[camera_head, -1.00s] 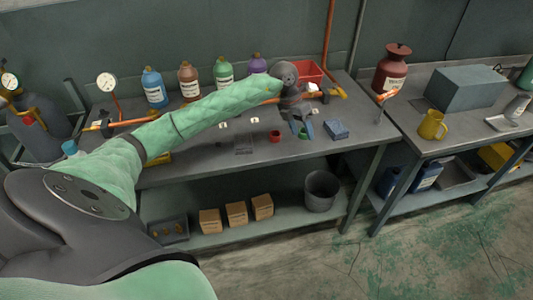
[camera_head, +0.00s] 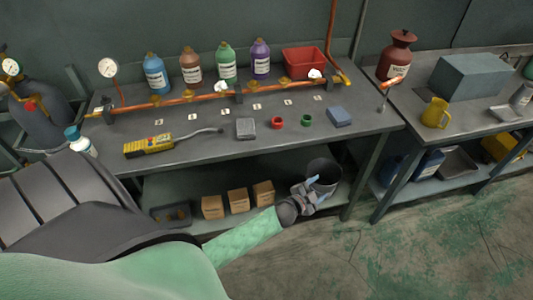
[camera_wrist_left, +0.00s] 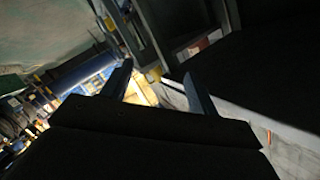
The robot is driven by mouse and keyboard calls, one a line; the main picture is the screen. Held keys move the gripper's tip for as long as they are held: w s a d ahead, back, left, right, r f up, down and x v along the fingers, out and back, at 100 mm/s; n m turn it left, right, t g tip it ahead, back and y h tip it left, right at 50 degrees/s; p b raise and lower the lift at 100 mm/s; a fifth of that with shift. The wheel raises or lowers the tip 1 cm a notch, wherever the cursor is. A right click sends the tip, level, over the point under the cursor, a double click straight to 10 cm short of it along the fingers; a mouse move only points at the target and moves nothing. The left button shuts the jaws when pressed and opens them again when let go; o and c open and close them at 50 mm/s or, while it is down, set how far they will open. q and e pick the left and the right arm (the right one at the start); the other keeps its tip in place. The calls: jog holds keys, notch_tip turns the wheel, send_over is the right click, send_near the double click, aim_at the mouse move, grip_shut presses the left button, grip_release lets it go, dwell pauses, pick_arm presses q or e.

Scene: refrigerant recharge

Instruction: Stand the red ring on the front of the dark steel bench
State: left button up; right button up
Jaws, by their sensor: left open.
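The red ring (camera_head: 277,121) stands on the dark steel bench (camera_head: 215,146), near the front half of its top, between a grey block and a green ring (camera_head: 306,120). My left gripper (camera_head: 322,180) is open, below the bench top and in front of the lower shelf, near the dark bucket. In the left wrist view its two fingers (camera_wrist_left: 158,90) stand apart with nothing between them. The red ring is not visible in the left wrist view. My right gripper is not in view.
A grey block (camera_head: 246,129), a blue block (camera_head: 340,117) and a yellow meter (camera_head: 150,146) lie on the bench. An orange pipe (camera_head: 190,99) runs along its back. A bucket (camera_head: 325,172) and several cardboard boxes (camera_head: 238,200) stand on the lower shelf.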

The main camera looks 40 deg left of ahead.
pick_arm(q)
jog(key=s+a+f+n+g+y, duration=0.1)
jog(key=s+f+n+g+y, duration=0.35)
jog(key=s+f, duration=1.15)
jog(key=s+d+f+n+g+h, duration=0.1)
jog(key=s+f+g, duration=0.4)
jog(key=s, duration=0.5)
jog(key=s+d+f+n+g+h, duration=0.1)
jog(key=s+d+f+n+g, duration=0.1)
jog(key=s+f+g, duration=0.3)
jog(key=s+d+f, duration=0.1)
jog(key=s+f, duration=0.3)
jog(key=s, duration=0.2)
jog(key=shift+d+f+n, duration=0.15)
jog(key=shift+d+n, duration=0.2)
jog(key=shift+d, duration=0.05)
jog(key=shift+s, duration=0.1)
